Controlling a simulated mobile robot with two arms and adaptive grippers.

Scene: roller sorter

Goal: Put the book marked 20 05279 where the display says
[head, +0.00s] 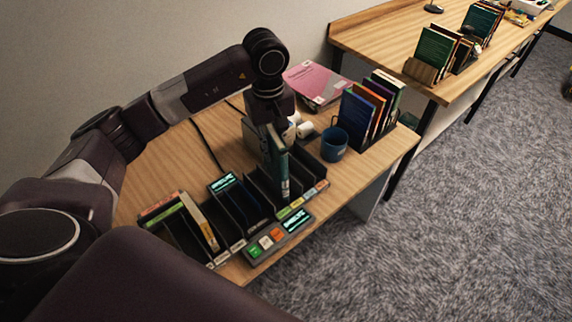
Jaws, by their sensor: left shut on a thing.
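My left gripper (268,137) points down over the sorter and is shut on a dark teal book (279,168). The book stands upright, with its spine label facing the camera, too small to read. Its lower end is at the right-hand slots of the sorter (238,222); I cannot tell whether it is inside a slot or just above. A small display (222,183) with lit cyan text rises behind the middle slots. A front panel (279,236) carries another lit display and coloured buttons. Neither text is legible. My right gripper is out of view.
Several books (198,220) stand in the sorter's left slots. A blue mug (334,144) and a rack of upright books (369,107) are to the right, close to the held book. A pink book (317,83) lies behind. A second desk (380,37) stands beyond.

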